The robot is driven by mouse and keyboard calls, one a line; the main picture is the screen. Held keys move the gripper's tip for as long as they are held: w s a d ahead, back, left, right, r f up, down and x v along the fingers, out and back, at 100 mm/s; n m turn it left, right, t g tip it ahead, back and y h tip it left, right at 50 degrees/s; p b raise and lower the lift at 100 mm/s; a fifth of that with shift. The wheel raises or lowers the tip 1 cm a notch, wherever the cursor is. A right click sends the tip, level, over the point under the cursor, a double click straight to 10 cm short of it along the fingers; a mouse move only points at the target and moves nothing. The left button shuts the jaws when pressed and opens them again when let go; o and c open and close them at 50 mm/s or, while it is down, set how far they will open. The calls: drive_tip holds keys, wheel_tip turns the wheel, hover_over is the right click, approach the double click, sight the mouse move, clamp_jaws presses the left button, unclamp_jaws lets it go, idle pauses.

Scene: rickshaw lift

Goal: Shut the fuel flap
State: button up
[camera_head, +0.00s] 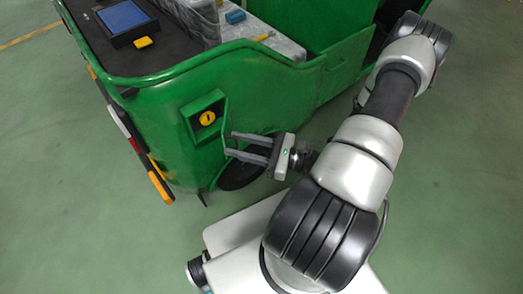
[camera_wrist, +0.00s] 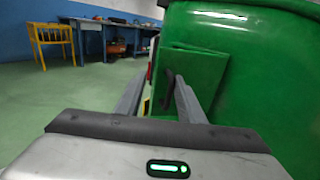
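The fuel flap (camera_head: 225,117) is on the side of the green vehicle and stands open, seen nearly edge-on at the right of the filler recess. The yellow fuel cap (camera_head: 207,118) shows inside the recess. In the wrist view the flap (camera_wrist: 202,75) is a green panel with a dark curved handle (camera_wrist: 168,90) near its left edge. My gripper (camera_head: 230,144) is open and empty, just right of and below the flap. In the wrist view my gripper (camera_wrist: 161,71) has its fingers apart, with the handle showing between them; contact cannot be told.
The green vehicle (camera_head: 255,85) fills the upper middle, with a blue box (camera_head: 124,18) and a yellow block (camera_head: 143,42) on its dark deck. Green floor (camera_head: 60,200) is clear at the left.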

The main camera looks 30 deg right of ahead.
drive_tip(key=v, duration=0.6)
drive_tip(key=shift+s+f, duration=0.25)
drive_tip(key=shift+s, duration=0.2)
drive_tip(key=shift+d, duration=0.1)
drive_tip(key=shift+g, duration=0.3)
drive_tip(key=c, duration=0.5)
drive_tip(key=shift+r+n+g+y, duration=0.1)
drive_tip(key=shift+n+g+y, duration=0.2)
drive_tip(key=shift+n+g, duration=0.3)
clamp_jaws()
drive_tip(key=w+d+r+n+g+h+b, duration=0.2)
drive_tip(key=w+d+r+n+g+h, duration=0.2)
drive_tip(key=w+r+n+g+h, duration=0.45)
drive_tip(key=shift+m+g+h, duration=0.55)
drive_tip(key=shift+m+g, duration=0.3)
drive_tip(key=shift+m, duration=0.1)
drive_tip(key=shift+s+a+f+b, duration=0.15)
drive_tip(key=shift+a+f+b, duration=0.25)
drive_tip(key=shift+a+f, duration=0.8)
drive_tip(key=shift+s+a+f+b, duration=0.2)
drive_tip(key=shift+a+f+b, duration=0.15)
drive_tip(key=shift+a+f, duration=0.85)
drive_tip(key=shift+s+a+f+b, duration=0.15)
drive_tip(key=shift+a+f+b, duration=0.25)
drive_tip(key=shift+a+f, duration=0.8)
